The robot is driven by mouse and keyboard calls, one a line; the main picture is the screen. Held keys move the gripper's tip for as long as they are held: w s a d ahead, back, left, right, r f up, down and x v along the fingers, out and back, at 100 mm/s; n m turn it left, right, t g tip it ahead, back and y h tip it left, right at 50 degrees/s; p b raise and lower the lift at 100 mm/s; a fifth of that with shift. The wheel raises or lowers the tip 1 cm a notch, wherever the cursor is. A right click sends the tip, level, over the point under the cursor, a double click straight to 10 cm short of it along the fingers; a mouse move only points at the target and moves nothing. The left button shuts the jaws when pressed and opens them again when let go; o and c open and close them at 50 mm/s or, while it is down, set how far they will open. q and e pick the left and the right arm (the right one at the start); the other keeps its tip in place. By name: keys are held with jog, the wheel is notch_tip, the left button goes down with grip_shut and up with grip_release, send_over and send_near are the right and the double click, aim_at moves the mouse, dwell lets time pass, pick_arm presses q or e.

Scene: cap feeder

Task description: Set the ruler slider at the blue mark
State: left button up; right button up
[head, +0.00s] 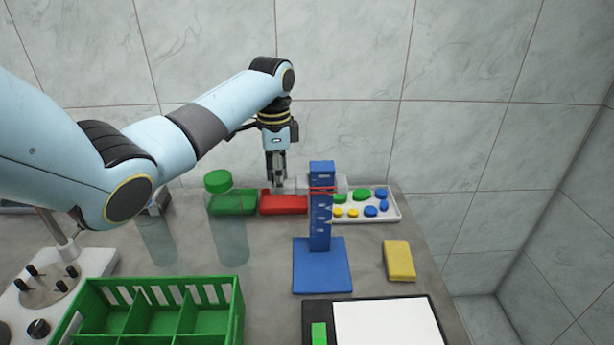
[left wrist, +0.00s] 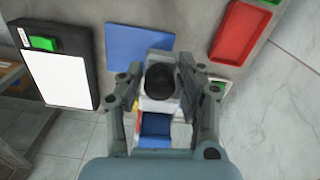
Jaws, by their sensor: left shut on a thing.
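A blue upright ruler post (head: 320,222) stands on a square blue base (head: 322,270). A pale slider (head: 301,183) sits around its upper part, with a thin red line across the post there. My left gripper (head: 277,178) points down beside the post, to its left, at the slider's height. In the left wrist view its fingers (left wrist: 160,88) are shut on the pale slider (left wrist: 155,104), with a round black knob (left wrist: 162,82) between them. The base (left wrist: 138,45) shows beyond. I cannot make out the blue mark. My right gripper is not in view.
A white tray (head: 396,211) of caps is behind right. A yellow sponge (head: 398,260), a green crate (head: 240,310) and a black-framed white panel (head: 385,322) lie nearer.

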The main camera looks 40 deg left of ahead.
pick_arm(q)
jog(key=shift+f+b, duration=0.45)
jog(key=shift+f, duration=0.85)
notch_tip(320, 180, down, 3)
jog(key=shift+b, duration=0.65)
jog(key=o, duration=0.8)
jog(key=shift+c, duration=0.2)
notch_tip(320, 180, up, 8)
jog(key=p, duration=0.8)
jog(key=shift+r+p, duration=0.15)
jog(key=shift+p, duration=0.25)
